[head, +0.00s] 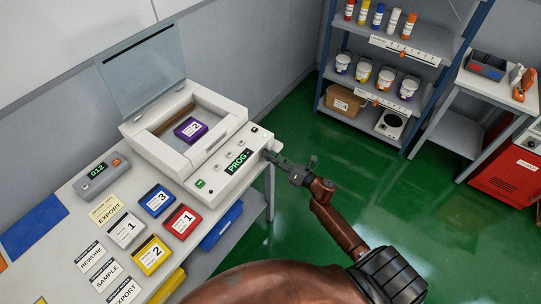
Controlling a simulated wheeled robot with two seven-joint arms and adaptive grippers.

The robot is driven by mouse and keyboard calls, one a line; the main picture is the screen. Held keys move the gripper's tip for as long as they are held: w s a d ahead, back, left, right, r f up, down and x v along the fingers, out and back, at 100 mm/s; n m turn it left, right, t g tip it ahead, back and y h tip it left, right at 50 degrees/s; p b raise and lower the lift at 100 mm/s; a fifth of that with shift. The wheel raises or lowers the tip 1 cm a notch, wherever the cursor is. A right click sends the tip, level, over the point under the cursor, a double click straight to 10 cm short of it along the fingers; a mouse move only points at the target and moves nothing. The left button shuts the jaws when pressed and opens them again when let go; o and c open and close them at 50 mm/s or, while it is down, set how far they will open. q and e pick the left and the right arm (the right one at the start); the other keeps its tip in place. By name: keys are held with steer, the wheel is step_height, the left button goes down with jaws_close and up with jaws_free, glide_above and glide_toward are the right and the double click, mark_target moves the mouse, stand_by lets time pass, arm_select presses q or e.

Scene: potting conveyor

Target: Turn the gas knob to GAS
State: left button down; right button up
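The white machine (148,130) stands on the table with its clear lid raised. A purple box labelled 2 (190,129) lies in its open chamber. Its sloped front panel (215,183) has a display reading PROG (239,161), a green button and small controls. My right gripper (269,156) is at the panel's right end, its fingertips at or very near the surface. I cannot tell whether it touches or grips a knob there. No knob marked GAS can be made out; the gripper may hide it. My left gripper is not in view.
Several numbered boxes, such as a red one (182,221), and label cards lie on the table's front part (58,250). A small counter (101,180) stands at the left. A shelf rack (395,60) is at the back. Green floor (330,150) is clear right of the table.

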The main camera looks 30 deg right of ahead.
steer(key=shift+w+a, duration=0.1)
steer(key=shift+w, duration=0.3)
steer(key=shift+c, duration=0.4)
jaws_close()
